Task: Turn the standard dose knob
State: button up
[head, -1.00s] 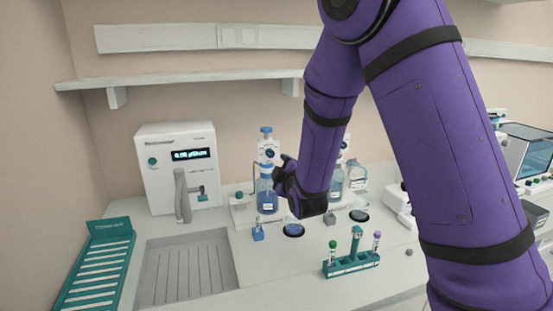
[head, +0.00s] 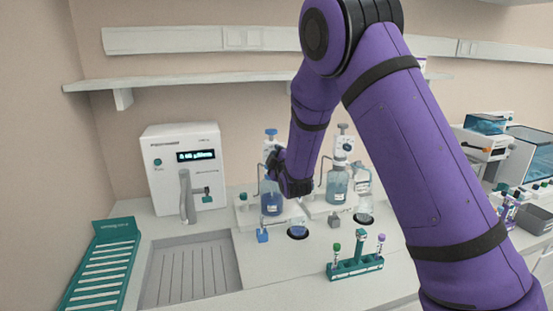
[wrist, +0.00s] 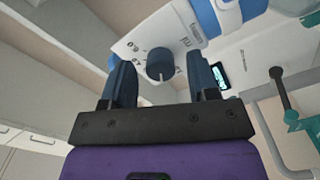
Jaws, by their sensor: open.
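A dark round knob (wrist: 160,63) with a pale pointer line sits on a white dispenser face with printed markings in the wrist view. My gripper (wrist: 159,75) is open, with one dark finger on each side of the knob; I cannot tell whether either finger touches it. In the head view my gripper (head: 276,170) is in front of the blue-capped dispenser (head: 270,146) on a bottle of blue liquid (head: 270,203). The gripper hides part of that dispenser, and its knob cannot be made out there.
A second dispenser bottle (head: 337,185) with a grey cap stands right of my gripper. A white instrument with a display (head: 165,165) and a sink (head: 190,270) are at left. A tube rack (head: 357,266) stands in front. A shelf (head: 200,78) runs above.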

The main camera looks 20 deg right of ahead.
jog(key=c, duration=0.9)
jog(key=shift+m, duration=0.3)
jog(key=shift+f+m, duration=0.1)
jog(key=shift+m, duration=11.5)
